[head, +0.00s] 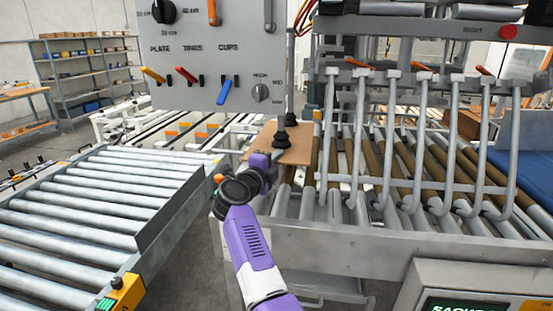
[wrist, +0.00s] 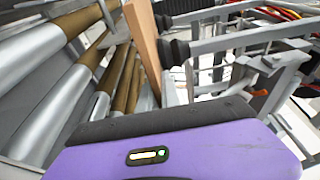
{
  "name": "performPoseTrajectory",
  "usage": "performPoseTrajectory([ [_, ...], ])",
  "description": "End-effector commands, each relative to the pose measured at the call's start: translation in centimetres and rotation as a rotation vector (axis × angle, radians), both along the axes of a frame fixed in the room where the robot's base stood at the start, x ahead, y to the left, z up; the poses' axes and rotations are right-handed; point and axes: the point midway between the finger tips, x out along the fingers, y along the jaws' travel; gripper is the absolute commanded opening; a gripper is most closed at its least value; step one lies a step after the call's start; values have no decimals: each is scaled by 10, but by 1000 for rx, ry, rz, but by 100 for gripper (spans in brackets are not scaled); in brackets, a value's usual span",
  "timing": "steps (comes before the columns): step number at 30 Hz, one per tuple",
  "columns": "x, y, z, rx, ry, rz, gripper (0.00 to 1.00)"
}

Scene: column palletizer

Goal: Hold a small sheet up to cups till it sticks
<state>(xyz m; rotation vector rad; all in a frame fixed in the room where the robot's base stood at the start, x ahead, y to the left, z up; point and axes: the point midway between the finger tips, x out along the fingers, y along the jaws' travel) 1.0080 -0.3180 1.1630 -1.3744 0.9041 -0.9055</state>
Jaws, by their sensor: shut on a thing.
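A small brown sheet (head: 297,145) lies roughly flat beside the roller bed; in the wrist view (wrist: 143,40) it shows nearly edge-on. My gripper (head: 268,163) is shut on the sheet's near-left side; its fingertips are mostly hidden. A black suction cup (head: 281,138) hangs over the sheet, and a second dark cup stands behind it. In the wrist view the ribbed black cups (wrist: 177,51) are right beside the sheet's face; I cannot tell whether they touch. The blue lever (head: 223,90) under the CUPS label slants down to the left.
Bent metal tines (head: 405,150) stand over the rollers at right. A roller conveyor (head: 110,195) is at left. Floor shows between them.

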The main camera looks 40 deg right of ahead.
Motion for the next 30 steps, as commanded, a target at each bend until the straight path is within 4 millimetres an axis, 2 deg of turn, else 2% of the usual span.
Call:
performPoseTrajectory([
  [1, 0, 0, 1, -1, -1, 0, 11],
  [4, 0, 0, 1, -1, -1, 0, 31],
  [5, 0, 0, 1, -1, -1, 0, 33],
  [16, -2, 6, -1, 1, 0, 1, 33],
  [30, -28, 66, -1, -1, -1, 2, 33],
])
